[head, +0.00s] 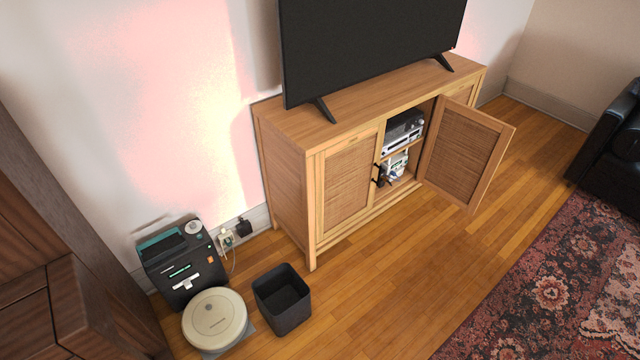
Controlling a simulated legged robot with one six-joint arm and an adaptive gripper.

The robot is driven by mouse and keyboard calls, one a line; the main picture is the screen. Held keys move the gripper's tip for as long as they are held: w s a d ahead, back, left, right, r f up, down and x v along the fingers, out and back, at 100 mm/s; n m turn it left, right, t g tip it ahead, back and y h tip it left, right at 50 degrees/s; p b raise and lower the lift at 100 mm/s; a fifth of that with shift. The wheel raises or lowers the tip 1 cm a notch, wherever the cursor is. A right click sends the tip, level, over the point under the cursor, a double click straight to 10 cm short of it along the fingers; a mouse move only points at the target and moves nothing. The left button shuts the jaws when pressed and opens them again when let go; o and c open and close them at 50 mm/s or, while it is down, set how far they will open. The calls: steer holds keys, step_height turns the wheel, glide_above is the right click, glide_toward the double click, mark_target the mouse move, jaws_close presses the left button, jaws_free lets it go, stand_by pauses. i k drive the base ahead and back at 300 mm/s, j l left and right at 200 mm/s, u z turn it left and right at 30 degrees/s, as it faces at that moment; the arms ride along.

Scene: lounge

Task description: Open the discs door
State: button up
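A light wooden TV cabinet (287,196) stands against the wall in the head view. Its middle door (465,152), with a woven panel, stands wide open, swung out to the right over the floor. The left woven door (348,186) is shut, with a dark handle (378,176) at its right edge. Inside the open compartment, silver and black devices (403,133) sit on an upper shelf, with pale items (395,167) below. I cannot tell which door is the discs door, and no discs are clearly visible. My gripper is not in view.
A black TV (365,45) stands on the cabinet. A black bin (283,300), a round robot vacuum (215,318) and its dark dock (184,262) are at the lower left. Bare wooden floor (400,270) lies in front, with a patterned rug (550,280) and a black sofa (615,150) right.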

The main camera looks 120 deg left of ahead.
mark_target(347, 173)
steer(key=u, duration=3.85)
steer(key=i+l, duration=0.3)
steer(key=i, duration=0.2)
steer(key=i+l, duration=0.3)
steer(key=i, duration=0.2)
steer(key=i+l, duration=0.3)
steer(key=i, duration=0.2)
steer(key=i+l, duration=0.3)
steer(key=i, duration=0.2)
steer(key=i+l+z, duration=0.1)
steer(key=i+l, duration=0.2)
steer(key=i, duration=0.15)
steer(key=i+l, duration=0.25)
steer(key=i, duration=0.3)
